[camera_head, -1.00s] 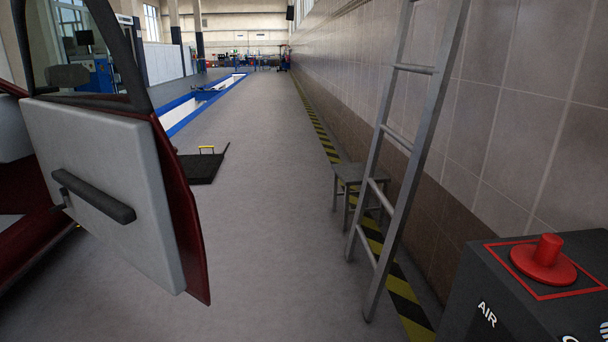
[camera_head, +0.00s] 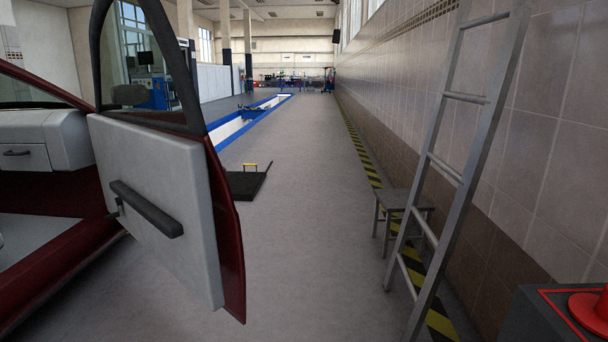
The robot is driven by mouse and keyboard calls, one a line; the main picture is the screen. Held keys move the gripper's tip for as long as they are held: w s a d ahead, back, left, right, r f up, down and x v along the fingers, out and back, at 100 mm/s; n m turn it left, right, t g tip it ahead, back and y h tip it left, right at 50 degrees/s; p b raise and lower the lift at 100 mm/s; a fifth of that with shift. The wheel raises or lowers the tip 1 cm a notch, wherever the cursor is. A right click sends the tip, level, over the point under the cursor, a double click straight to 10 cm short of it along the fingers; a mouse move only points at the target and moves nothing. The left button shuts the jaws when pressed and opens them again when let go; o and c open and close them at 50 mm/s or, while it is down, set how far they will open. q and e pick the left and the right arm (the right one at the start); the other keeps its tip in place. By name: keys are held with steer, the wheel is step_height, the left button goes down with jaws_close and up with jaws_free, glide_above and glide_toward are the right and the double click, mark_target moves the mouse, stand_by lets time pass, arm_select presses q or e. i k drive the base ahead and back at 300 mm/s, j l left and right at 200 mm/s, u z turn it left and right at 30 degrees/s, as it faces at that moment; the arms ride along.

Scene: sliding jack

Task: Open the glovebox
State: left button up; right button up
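The glovebox (camera_head: 22,158) is a pale grey panel with a dark handle (camera_head: 16,153), set in the dashboard of a red car at the left edge. Its lid looks closed. The car's door (camera_head: 165,205) stands open, with a grey inner panel and a dark armrest, to the right of the glovebox. Neither of my grippers shows clearly. A small pale shape at the far left edge, below the glovebox, is too cut off to tell.
A leaning metal ladder (camera_head: 455,185) and a stool (camera_head: 402,204) stand by the tiled wall at right. A dark box with a red knob (camera_head: 592,308) is at bottom right. A black creeper-like board (camera_head: 245,183) lies beyond the door. The middle floor is clear.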

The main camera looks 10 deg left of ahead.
mark_target(32, 157)
steer(key=j+u, duration=0.1)
steer(key=u, duration=2.25)
steer(key=i+l+u, duration=0.4)
steer(key=i, duration=0.2)
steer(key=i+l+u, duration=0.45)
steer(key=l, duration=0.25)
